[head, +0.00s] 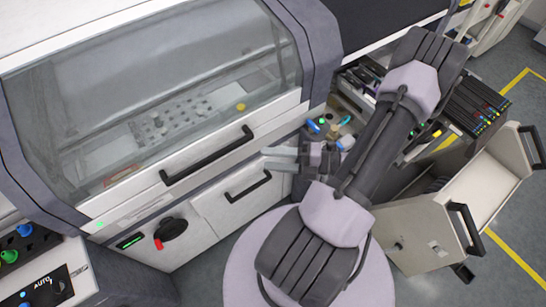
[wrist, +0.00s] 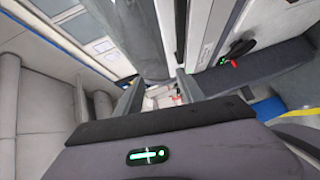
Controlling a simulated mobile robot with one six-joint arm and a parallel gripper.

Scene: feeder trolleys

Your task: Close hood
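The hood (head: 150,85) is a large clear cover in a white and grey frame on the machine at the left of the head view. It looks lowered, with its bottom rail near the white front panel; I cannot tell whether it is fully seated. A long black handle (head: 207,155) runs along that rail. My gripper (head: 268,158) is to the right of the handle, near the machine's front, apart from the handle. Its two fingers point left with a gap between them. In the wrist view my gripper (wrist: 158,92) also shows spread fingers with nothing clearly held.
Below the hood is a white panel with a shorter black handle (head: 248,187) and a black rotary switch (head: 171,232) with a red tip. A beige trolley (head: 425,245) with black handles stands at the right. A feeder bank (head: 475,105) is behind it.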

